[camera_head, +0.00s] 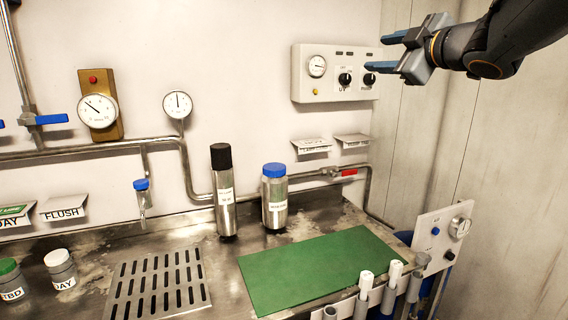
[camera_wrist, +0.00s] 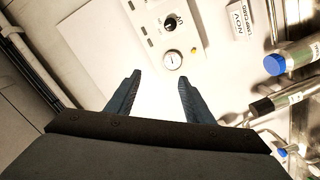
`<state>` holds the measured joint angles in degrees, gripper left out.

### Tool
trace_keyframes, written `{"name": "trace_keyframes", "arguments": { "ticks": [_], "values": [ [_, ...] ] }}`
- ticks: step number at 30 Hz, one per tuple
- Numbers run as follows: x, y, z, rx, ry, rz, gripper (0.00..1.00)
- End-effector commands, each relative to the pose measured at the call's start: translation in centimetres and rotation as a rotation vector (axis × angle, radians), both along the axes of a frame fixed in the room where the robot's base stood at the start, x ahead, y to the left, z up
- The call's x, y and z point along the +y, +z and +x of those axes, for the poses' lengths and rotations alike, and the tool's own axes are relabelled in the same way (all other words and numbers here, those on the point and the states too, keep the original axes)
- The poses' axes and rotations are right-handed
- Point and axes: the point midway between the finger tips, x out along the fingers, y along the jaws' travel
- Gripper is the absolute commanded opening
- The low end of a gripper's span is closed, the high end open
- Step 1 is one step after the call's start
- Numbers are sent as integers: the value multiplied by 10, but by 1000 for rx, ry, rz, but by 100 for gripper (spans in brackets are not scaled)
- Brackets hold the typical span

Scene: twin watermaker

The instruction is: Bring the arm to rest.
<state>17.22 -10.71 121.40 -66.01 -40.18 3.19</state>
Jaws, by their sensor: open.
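My gripper (camera_head: 376,54) is raised at the upper right of the head view, in front of the grey control panel (camera_head: 327,92) with its dial and two black knobs. Its two blue fingers are apart, with nothing between them. In the wrist view my gripper (camera_wrist: 156,92) shows the same open, empty fingers. The control panel (camera_wrist: 160,33) lies beyond the fingertips there. I cannot tell the exact gap between fingers and panel.
A steel counter holds a green mat (camera_head: 318,266), a drain grate (camera_head: 160,284), a black-capped cylinder (camera_head: 224,195) and a blue-capped bottle (camera_head: 275,200). White-topped tubes (camera_head: 366,285) stand at the front edge. Pipes and gauges line the wall. A panelled wall (camera_head: 480,150) stands at right.

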Motion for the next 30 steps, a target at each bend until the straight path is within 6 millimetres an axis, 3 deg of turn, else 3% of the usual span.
{"name": "trace_keyframes", "arguments": {
  "ticks": [3, 11, 14, 17, 20, 24, 30],
  "values": [
    [-17, -21, 5, 44, -72, 53, 48],
    [-31, -92, 11, 201, -231, 200, 48],
    [-34, -131, 8, 290, -304, 261, 48],
    [-36, -184, -3, 415, -396, 332, 48],
    [-32, -247, -26, 576, -503, 405, 48],
    [-19, -330, -76, 817, -638, 488, 48],
    [4, -409, -153, 1102, -804, 558, 48]
  ]
}}
